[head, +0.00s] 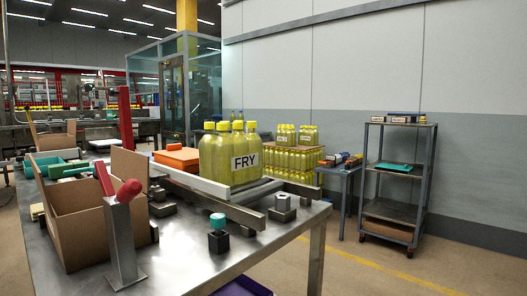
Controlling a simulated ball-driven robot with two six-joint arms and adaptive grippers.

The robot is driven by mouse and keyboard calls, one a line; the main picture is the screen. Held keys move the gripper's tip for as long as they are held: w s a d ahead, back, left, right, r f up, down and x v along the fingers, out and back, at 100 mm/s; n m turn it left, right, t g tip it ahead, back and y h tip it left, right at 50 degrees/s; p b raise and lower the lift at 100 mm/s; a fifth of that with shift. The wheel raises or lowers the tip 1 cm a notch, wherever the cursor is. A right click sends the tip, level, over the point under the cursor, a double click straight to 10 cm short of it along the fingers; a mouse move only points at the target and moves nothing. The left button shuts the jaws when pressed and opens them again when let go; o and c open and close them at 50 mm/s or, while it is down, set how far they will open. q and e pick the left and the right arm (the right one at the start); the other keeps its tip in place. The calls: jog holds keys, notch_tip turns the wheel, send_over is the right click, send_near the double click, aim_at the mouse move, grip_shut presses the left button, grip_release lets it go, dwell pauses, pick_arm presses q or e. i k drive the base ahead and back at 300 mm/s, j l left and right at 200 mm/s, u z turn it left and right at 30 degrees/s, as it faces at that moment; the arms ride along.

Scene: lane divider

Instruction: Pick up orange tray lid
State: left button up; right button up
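An orange flat-topped item (176,158), which looks like the orange tray lid, lies on the far part of the metal table (185,250). The yellow bottles (229,155) marked FRY stand to its right and hide part of that side. A pale rail (193,180) runs in front of it and hides its lower edge. I cannot tell whether it rests on a tray. Neither of my grippers shows in the head view.
An open cardboard box (83,228) and a metal post with a red handle (121,235) stand at the table's front left. A teal-topped black piece (218,235) stands near the front edge. A shelf cart (398,180) stands by the wall, with open floor before it.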

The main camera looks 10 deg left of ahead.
aim_at(189, 156)
jog(key=i+l+z, duration=0.2)
jog(key=i+l, duration=0.2)
jog(key=i+l+z, duration=0.2)
jog(key=i, duration=0.25)
jog(key=i+l+z, duration=0.2)
jog(key=i, duration=0.25)
jog(key=i+l+z, duration=0.2)
jog(key=i, duration=0.3)
jog(key=i+l+z, duration=0.2)
jog(key=i, duration=0.25)
jog(key=i+j+u, duration=0.1)
jog(key=i+u, duration=0.3)
jog(key=i, duration=0.15)
jog(key=i+l+u, duration=0.1)
jog(key=i+u, duration=0.3)
jog(key=i+l+u, duration=0.25)
jog(key=i+u, duration=0.15)
jog(key=i, duration=0.2)
jog(key=i+j+u, duration=0.25)
jog(key=u, duration=0.2)
jog(key=i+j+u, duration=0.15)
jog(key=i+u, duration=0.15)
jog(key=u, duration=0.15)
jog(key=i+u, duration=0.6)
jog(key=u, duration=0.25)
jog(key=i+l+u, duration=0.15)
jog(key=i+u, duration=0.15)
jog(key=u, duration=0.15)
jog(key=i+l+u, duration=0.25)
jog(key=u, duration=0.2)
